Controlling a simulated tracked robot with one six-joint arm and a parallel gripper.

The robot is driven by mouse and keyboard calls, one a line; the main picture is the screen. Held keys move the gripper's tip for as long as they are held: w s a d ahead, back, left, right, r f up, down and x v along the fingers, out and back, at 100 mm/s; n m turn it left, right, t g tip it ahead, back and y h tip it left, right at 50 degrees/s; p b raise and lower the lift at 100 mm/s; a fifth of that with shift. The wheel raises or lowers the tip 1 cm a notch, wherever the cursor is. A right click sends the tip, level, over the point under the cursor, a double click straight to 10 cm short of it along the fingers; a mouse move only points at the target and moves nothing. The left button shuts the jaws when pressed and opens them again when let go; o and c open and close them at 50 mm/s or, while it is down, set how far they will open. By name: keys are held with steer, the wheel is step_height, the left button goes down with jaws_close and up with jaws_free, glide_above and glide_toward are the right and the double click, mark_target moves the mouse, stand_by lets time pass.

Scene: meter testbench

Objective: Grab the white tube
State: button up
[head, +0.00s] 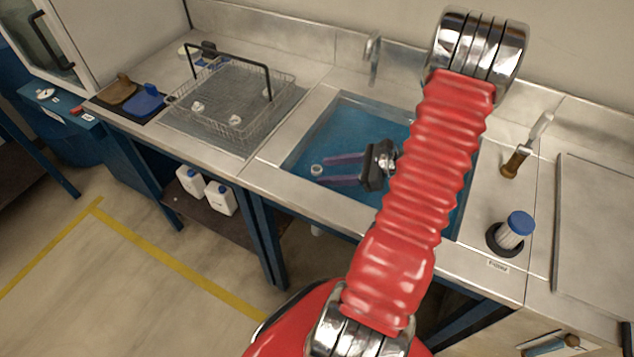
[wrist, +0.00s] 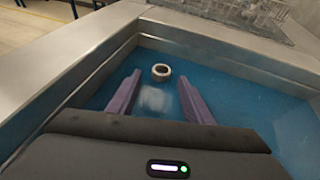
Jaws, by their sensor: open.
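A small pale round piece with a dark hollow centre (head: 317,170) is in the blue sink, and it looks like the open end of a short white tube. In the wrist view this ring (wrist: 161,72) shows just ahead of and between my fingertips, with a pale blurred patch below it. I cannot tell its length. My gripper (head: 322,171) is over the sink, its two purple fingers spread apart with nothing held. In the wrist view my gripper (wrist: 158,77) is open, one finger on each side of the ring's line. I see no contact.
The sink's steel rim (wrist: 68,62) surrounds the area. A wire basket (head: 232,100) stands left of the sink. A faucet (head: 374,57) is behind it. A blue-capped white cylinder (head: 513,230) stands in a black holder at right, near a brown-handled tool (head: 517,160).

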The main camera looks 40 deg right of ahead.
mark_target(316, 172)
steer(key=x, duration=0.5)
steer(key=shift+d, duration=0.1)
steer(key=shift+c, duration=0.3)
jaws_close()
stand_by(0.5)
